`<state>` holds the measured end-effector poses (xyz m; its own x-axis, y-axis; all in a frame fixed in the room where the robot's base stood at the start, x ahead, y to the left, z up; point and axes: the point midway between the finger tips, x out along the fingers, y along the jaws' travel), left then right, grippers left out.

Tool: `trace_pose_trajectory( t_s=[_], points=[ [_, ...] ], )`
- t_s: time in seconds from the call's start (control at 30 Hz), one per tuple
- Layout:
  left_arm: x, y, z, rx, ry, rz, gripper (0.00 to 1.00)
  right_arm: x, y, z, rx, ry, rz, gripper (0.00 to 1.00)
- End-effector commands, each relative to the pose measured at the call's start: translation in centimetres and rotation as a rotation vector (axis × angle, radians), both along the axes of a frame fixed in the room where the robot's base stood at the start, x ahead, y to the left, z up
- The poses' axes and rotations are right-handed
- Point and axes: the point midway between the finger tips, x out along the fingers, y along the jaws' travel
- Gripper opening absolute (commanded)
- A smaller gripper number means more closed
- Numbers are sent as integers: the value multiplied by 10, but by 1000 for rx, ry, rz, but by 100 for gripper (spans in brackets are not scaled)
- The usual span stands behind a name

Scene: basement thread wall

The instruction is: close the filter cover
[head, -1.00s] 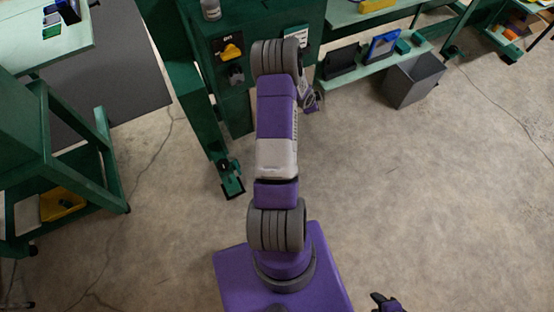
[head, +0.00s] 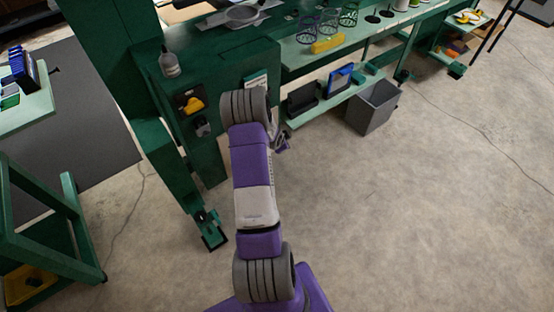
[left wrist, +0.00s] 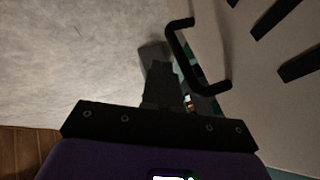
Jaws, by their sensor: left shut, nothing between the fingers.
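In the left wrist view a pale panel (left wrist: 255,70) with black slots fills the right side; it looks like the filter cover. A black bar handle (left wrist: 184,63) stands out from it. My left gripper (left wrist: 160,66) is shut and empty, just left of the handle, with a gap visible in the picture; I cannot tell the depth between them. In the head view my arm reaches forward to the green machine, and its links hide the left fingers. The cover cannot be made out in the head view. My right gripper is not in view.
A green cart (head: 45,235) is at left. The floor (head: 400,220) at right is clear.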

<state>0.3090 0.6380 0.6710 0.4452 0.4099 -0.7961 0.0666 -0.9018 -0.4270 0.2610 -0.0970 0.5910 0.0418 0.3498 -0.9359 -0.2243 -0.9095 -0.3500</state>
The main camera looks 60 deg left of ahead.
Motion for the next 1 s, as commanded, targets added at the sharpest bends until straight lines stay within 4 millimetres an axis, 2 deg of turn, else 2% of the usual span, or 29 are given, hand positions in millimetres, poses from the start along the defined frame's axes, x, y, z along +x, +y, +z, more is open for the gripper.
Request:
trace_pose_trajectory(
  t_s=[0.17, 0.3, 0.5, 0.73, 1.0],
  points=[
    [1, -25, -3, -1, -1, 8, 0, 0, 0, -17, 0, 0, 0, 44],
    [-6, -44, 30, 2, -2, 14, 0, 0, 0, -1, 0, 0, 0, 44],
    [-13, -69, 62, 0, -3, 13, 0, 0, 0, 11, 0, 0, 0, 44],
    [-18, -82, 78, 0, -1, 14, 0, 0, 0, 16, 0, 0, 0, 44],
    [-18, -84, 79, -2, -1, 15, 0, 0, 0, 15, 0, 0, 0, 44]
  ],
)
